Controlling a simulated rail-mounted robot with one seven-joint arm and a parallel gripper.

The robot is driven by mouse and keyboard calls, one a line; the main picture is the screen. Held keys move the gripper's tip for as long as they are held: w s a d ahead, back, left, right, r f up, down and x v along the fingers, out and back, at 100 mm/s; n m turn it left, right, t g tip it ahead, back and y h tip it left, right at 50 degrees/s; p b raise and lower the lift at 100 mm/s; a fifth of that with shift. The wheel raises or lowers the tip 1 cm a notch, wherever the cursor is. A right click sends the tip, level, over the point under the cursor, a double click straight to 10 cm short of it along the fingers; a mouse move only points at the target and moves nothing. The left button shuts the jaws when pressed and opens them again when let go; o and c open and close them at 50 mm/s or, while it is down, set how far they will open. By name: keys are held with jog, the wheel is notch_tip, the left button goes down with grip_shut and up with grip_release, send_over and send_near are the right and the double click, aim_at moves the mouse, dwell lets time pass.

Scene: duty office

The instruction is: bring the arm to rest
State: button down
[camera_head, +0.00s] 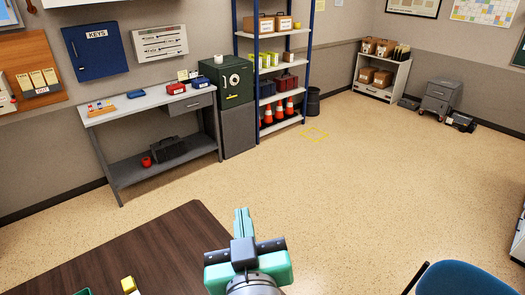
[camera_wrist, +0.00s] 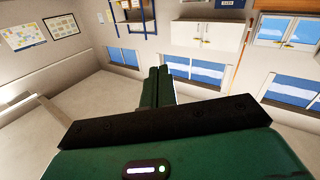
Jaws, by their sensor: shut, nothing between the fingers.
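My gripper (camera_head: 242,222) shows at the bottom middle of the head view, teal with a dark block, above the right edge of a dark brown table (camera_head: 150,243). In the wrist view my gripper (camera_wrist: 158,72) has its two dark green fingers side by side, touching, with nothing between them. The wrist view looks out across the room at windows and walls. My gripper touches nothing that I can see.
A blue chair (camera_head: 465,280) stands at the bottom right. A grey workbench (camera_head: 150,106), a green safe (camera_head: 230,83) and a blue-framed shelf rack (camera_head: 268,44) line the back wall. The speckled floor (camera_head: 340,190) between is open.

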jog(key=s+d+r+m+t+h, duration=0.15)
jog(key=s+r+t, duration=0.35)
jog(key=r, duration=0.5)
jog(key=s+d+r+m+t+h, duration=0.1)
jog(key=s+r+m+t, duration=0.1)
jog(key=s+r, duration=0.75)
notch_tip(320, 180, up, 14)
jog(key=w+p, duration=0.2)
jog(key=p, duration=1)
jog(key=shift+w+f+p, duration=0.2)
jog(key=shift+w+p, duration=0.05)
jog(key=shift+p, duration=0.05)
jog(key=shift+d, duration=0.1)
